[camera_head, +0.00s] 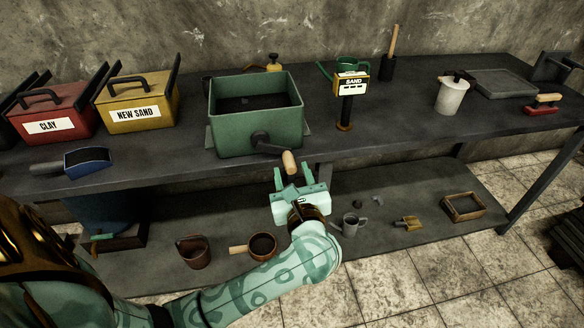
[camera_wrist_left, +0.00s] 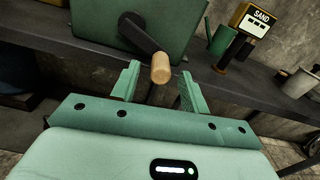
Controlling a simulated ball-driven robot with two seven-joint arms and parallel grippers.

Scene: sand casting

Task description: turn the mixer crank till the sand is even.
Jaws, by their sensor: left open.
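The mixer is a green open-topped box (camera_head: 255,135) on the workbench in the head view, and its front also shows in the left wrist view (camera_wrist_left: 150,25). A dark crank arm (camera_head: 268,144) on its front ends in a light wooden handle (camera_head: 289,162). The handle also shows in the left wrist view (camera_wrist_left: 160,69). My left gripper (camera_head: 302,178) is open, its fingers pointing toward the handle. In the wrist view the handle appears between the fingertips, and I see no contact. The sand inside the mixer is too dark to judge. My right gripper is not in view.
A red CLAY box (camera_head: 50,127) and a yellow NEW SAND box (camera_head: 137,111) stand left of the mixer. A SAND sign (camera_head: 350,84) stands to its right. A blue scoop (camera_head: 87,161) lies near the bench's front edge. The lower shelf (camera_head: 340,255) holds several tools.

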